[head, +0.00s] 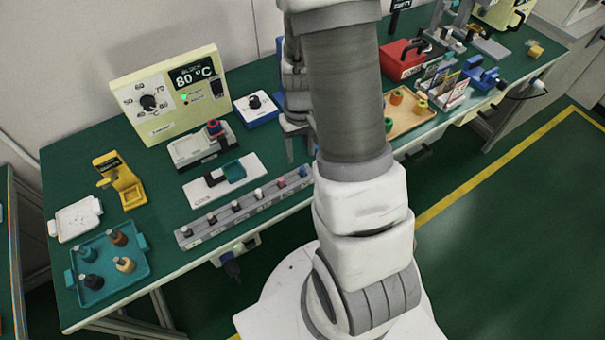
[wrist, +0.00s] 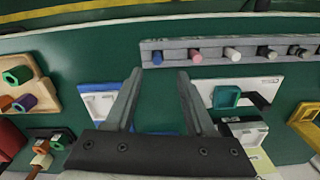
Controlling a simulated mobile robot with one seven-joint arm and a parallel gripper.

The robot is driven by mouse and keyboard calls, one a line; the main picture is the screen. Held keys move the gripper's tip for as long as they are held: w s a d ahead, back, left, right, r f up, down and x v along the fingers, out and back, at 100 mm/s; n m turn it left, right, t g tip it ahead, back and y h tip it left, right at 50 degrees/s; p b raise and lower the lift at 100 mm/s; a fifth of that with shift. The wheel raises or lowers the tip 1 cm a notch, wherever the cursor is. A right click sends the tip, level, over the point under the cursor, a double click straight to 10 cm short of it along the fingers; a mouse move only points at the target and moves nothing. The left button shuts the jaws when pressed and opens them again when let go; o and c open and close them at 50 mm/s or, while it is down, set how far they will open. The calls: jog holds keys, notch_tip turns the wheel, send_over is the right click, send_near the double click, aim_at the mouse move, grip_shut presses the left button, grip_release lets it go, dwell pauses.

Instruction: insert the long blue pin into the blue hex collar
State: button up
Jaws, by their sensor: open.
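A blue pin (head: 303,172) stands at the right end of the grey rack (head: 184,238). In the wrist view the blue pin (wrist: 157,58) is at the rack's left end, just beyond my fingertips. My gripper (wrist: 160,76) is open and empty, with a gap between its fingers and the pin; in the head view my arm largely hides it. A red and dark-blue piece (head: 215,128) sits in a grey-white fixture (head: 186,152); I cannot tell whether it is the blue hex collar. A purple-blue piece (wrist: 5,103) shows at the wrist view's left edge.
Other pins, including a pink one (wrist: 196,57), stand in the rack beside the blue pin. A white holder with a teal block (head: 234,171) lies behind the rack. A tan tray (head: 412,124) holds coloured collars. A teal tray (head: 110,288) is at the left front.

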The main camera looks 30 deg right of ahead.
aim_at(303, 168)
jog(key=shift+s+d+f+b, duration=0.1)
jog(key=shift+d+f+b, duration=0.1)
jog(key=shift+f, duration=1.35)
jog(key=shift+d+f+b, duration=0.1)
jog(key=shift+f+b, duration=0.1)
jog(key=shift+f, duration=1.3)
grip_shut()
